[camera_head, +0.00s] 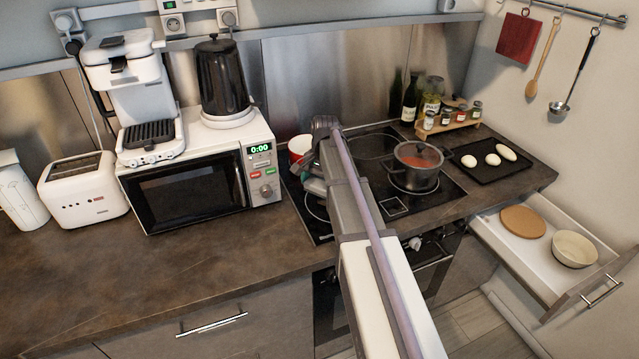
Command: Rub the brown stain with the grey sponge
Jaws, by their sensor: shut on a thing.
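My arm reaches from the bottom of the view up over the left part of the hob. My gripper (311,183) is mostly hidden behind my arm, low over the hob's left side. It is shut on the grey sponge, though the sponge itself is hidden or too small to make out. I cannot tell whether the sponge touches the surface. No brown stain can be made out; the arm covers part of the black hob (450,190).
A pot (417,165) with red contents stands on the hob's right. A white and red vessel (299,147) is left of my arm. A microwave (190,190) stands further left. An open drawer (510,250) juts out at right. The front left worktop (130,270) is clear.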

